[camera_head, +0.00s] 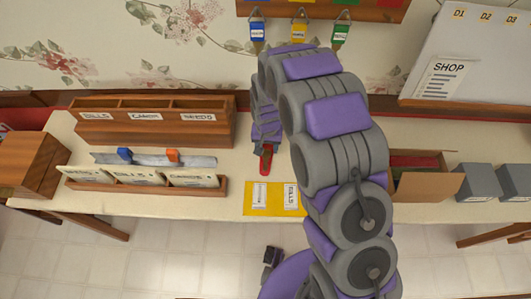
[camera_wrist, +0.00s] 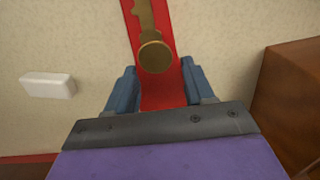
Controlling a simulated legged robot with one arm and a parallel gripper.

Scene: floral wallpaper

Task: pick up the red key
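The red key is a long red tag with a brass key on its face. It shows in the wrist view (camera_wrist: 162,98), running up from between my gripper's blue fingers (camera_wrist: 162,88). The fingers sit against both sides of the red tag. In the head view my gripper (camera_head: 266,147) points down over the cream table, and the red key (camera_head: 265,161) shows at its tip. My arm covers part of the table to the right.
Blue (camera_head: 257,30), yellow (camera_head: 299,31) and green (camera_head: 340,33) tags hang on the wall rack. A yellow folder (camera_head: 271,211) lies at the table's front. A wooden sorter (camera_head: 153,133) stands left, an open cardboard box (camera_head: 424,186) right. The wrist view shows a white block (camera_wrist: 47,85).

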